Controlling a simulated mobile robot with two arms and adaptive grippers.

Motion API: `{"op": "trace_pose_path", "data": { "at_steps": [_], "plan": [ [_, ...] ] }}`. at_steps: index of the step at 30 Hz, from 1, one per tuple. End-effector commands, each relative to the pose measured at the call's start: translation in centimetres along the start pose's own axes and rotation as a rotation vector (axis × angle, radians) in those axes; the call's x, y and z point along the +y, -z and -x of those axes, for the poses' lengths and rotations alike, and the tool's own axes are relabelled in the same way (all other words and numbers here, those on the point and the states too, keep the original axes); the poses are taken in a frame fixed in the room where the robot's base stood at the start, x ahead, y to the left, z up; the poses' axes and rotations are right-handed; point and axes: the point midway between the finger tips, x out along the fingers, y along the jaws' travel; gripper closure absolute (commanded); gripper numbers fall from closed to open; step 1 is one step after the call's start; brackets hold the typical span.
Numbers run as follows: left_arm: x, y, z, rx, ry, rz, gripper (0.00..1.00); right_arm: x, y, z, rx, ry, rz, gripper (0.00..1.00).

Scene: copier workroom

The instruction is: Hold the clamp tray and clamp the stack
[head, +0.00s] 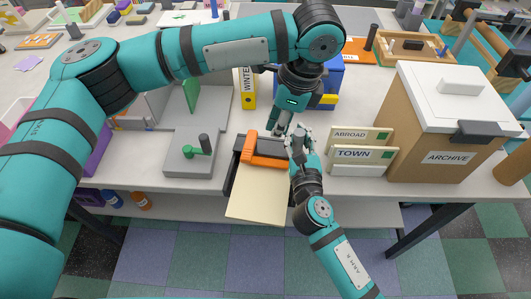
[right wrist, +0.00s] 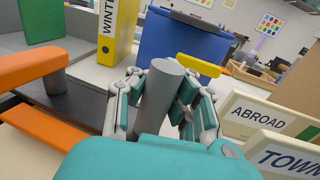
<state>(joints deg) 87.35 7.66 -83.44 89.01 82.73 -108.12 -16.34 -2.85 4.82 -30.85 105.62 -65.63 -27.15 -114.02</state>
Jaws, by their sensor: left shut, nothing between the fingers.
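The dark clamp tray (head: 231,178) lies at the table's front edge, with an orange clamp bar (head: 265,158) across it. The bar also shows at the left of the right wrist view (right wrist: 40,66). A cream paper stack (head: 256,195) extends from under the bar past the table edge. My left gripper (head: 279,128) points down, shut and empty, at the tray's back right corner. My right gripper (head: 297,135) is beside the tray's right end. In the right wrist view its fingers close around an upright grey post (right wrist: 164,95). The post's foot is hidden.
Upright ABROAD (head: 361,135) and TOWN (head: 362,154) cards and an ARCHIVE box (head: 430,125) stand close on the right. A grey device with a green lever (head: 192,153) is on the left. A yellow WINTER binder (head: 248,88) and a blue bin (head: 335,77) stand behind.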

Motion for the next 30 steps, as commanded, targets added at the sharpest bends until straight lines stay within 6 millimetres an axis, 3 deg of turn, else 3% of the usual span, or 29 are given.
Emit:
{"op": "trace_pose_path", "data": {
  "at_steps": [14, 30],
  "plan": [
    [0.6, -0.1, -0.5, -0.025, -0.015, -0.022, 1.00, 0.1, 0.0, 0.0, 0.000, -0.002, 0.000, 1.00],
    [0.7, -0.3, -8.9, -0.025, -0.014, -0.018, 1.00, 0.1, 0.0, 0.0, 0.000, -0.003, 0.000, 1.00]
  ]
}}
